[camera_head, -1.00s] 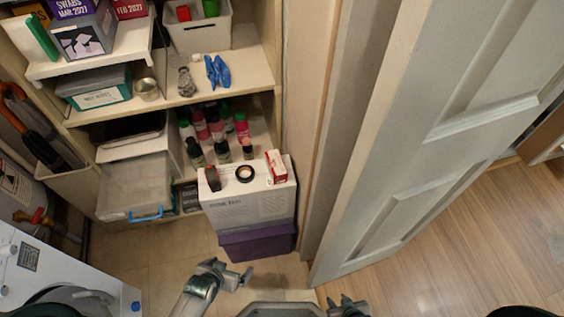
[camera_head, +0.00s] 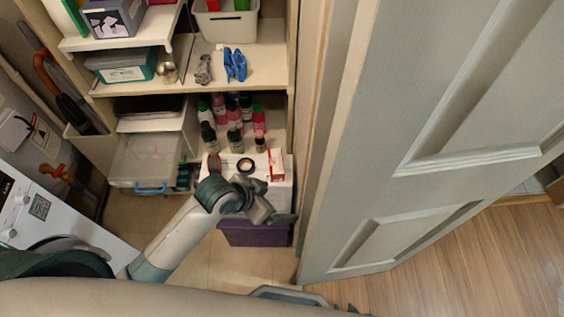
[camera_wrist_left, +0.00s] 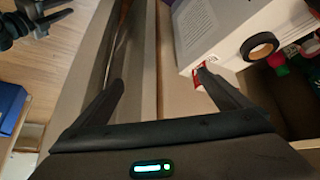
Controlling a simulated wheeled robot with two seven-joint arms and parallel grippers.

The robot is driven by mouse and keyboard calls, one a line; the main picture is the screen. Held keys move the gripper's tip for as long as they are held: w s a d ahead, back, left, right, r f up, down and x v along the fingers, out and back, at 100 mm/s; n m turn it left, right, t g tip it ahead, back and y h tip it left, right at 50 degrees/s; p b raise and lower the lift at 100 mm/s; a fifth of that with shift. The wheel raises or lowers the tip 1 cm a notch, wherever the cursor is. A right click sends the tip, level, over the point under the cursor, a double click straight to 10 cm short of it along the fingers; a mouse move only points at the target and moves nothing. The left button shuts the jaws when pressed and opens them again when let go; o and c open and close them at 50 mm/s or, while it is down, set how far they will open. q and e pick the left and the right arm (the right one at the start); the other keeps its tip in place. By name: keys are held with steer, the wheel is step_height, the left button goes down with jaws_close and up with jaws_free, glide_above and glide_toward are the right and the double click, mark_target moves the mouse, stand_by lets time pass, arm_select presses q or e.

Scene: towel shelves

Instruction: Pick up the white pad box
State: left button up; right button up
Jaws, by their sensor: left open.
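The large white box with grey print, which seems to be the white pad box (camera_head: 284,198), stands on a purple box (camera_head: 255,233) at the foot of the shelves. My left gripper (camera_head: 268,208) is in front of it and hides much of its front. In the left wrist view the white box (camera_wrist_left: 212,28) is at the upper right. My left gripper (camera_wrist_left: 165,88) is open with its fingers spread and nothing held. One finger is close to the box's corner; contact is unclear. A dark part of my right gripper (camera_wrist_left: 32,18) shows at the upper left.
A black tape roll (camera_head: 245,165) and a small red-white box (camera_head: 276,163) lie on top of the white box. Several bottles (camera_head: 235,130) stand behind on the shelf. A grey door (camera_head: 385,170) stands close on the right. A washing machine (camera_head: 50,225) is at left.

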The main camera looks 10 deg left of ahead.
arm_select(q)
steer(key=w+d+r+m+g, duration=0.1)
steer(key=w+r+m+g, duration=0.1)
steer(key=w+r+m, duration=0.5)
steer(key=w+a+r+g, duration=0.1)
steer(key=w+a+r, duration=0.4)
steer(key=a, duration=0.4)
steer(key=shift+w+a+g+y+p, duration=0.3)
steer(key=shift+w+y, duration=0.1)
steer(key=shift+w, duration=0.35)
arm_select(e)
steer(key=shift+s+d, duration=0.3)
steer(key=shift+d, duration=0.2)
arm_select(q)
steer(key=p, duration=0.2)
glide_above(277, 160)
steer(key=a, duration=0.2)
steer(key=f, duration=1)
steer(key=shift+s+a+f, duration=0.1)
steer(key=shift+s, duration=0.25)
steer(key=shift+f, duration=0.45)
arm_select(e)
steer(key=s+d+f+g, duration=0.1)
steer(key=s+d+g, duration=0.1)
steer(key=s, duration=0.4)
steer(key=shift+s+d+f+h, duration=0.2)
steer(key=shift+s+d+h, duration=0.2)
steer(key=shift+d, duration=0.15)
